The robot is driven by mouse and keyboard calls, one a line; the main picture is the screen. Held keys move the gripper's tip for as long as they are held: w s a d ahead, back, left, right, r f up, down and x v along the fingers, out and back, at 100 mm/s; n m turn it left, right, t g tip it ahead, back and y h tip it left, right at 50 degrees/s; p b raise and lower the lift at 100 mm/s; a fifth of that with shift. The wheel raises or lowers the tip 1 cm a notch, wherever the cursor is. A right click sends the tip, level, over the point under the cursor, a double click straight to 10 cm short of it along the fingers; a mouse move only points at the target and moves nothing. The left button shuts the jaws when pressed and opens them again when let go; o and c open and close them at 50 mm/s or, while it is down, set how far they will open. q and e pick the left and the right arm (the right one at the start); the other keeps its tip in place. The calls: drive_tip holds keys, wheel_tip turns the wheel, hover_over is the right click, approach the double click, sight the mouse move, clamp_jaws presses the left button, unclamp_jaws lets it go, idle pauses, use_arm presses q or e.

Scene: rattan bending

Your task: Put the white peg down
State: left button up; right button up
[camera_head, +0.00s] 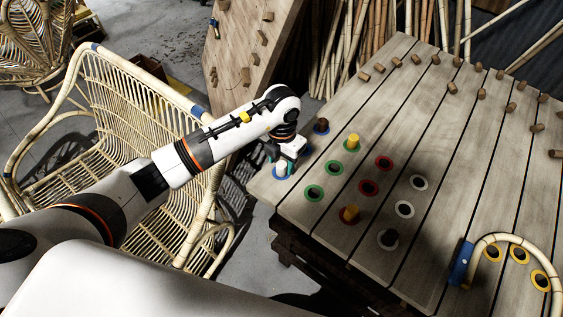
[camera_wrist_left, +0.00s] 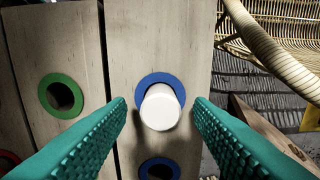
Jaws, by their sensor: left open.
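The white peg (camera_head: 281,168) stands in a blue-ringed hole at the near left corner of the slatted wooden table (camera_head: 450,125). In the left wrist view the white peg (camera_wrist_left: 160,107) rises from the blue ring (camera_wrist_left: 141,84). My left gripper (camera_head: 282,160) is open at the peg. In the left wrist view its two teal ridged fingers (camera_wrist_left: 160,118) lie on either side of the peg, with a gap visible on both sides. My right gripper is not in view.
A bent rattan piece with a blue end (camera_head: 461,263) is at lower right. A rattan chair (camera_head: 130,110) stands left of the table.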

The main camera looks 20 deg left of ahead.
sight(282, 164)
use_arm(q)
wheel_tip(282, 164, up, 11)
drive_tip(key=b, duration=0.1)
drive_tip(key=shift+f, duration=0.15)
idle(0.4)
